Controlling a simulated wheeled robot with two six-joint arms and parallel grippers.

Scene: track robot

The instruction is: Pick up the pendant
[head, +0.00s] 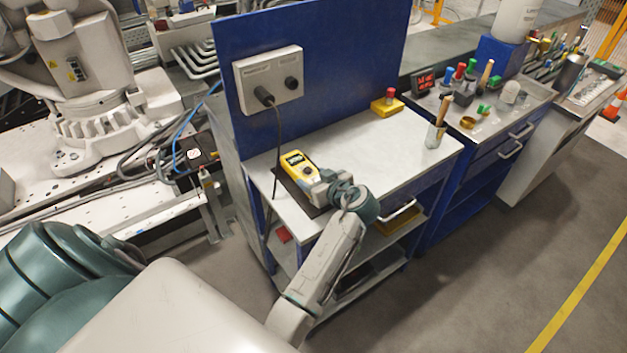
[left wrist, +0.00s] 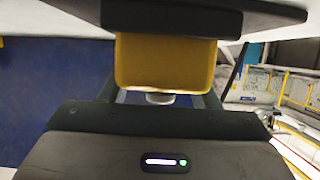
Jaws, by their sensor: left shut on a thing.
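The pendant (head: 297,161) is a yellow handheld unit with a dark screen and a dark knob, at the left of the workbench top. My left gripper (head: 309,178) is at its near end and shut on it. In the left wrist view the yellow pendant body (left wrist: 165,65) fills the space between the dark fingers. A dark pad (head: 297,192) lies on the bench below the pendant. I cannot tell whether the pendant touches the pad. My right gripper is not in view.
A grey box (head: 268,75) on the blue back panel (head: 335,60) has a plug with a black cable hanging left of the pendant. A yellow box with a red button (head: 387,104) and a cup of tools (head: 435,134) stand farther right. The bench middle is clear.

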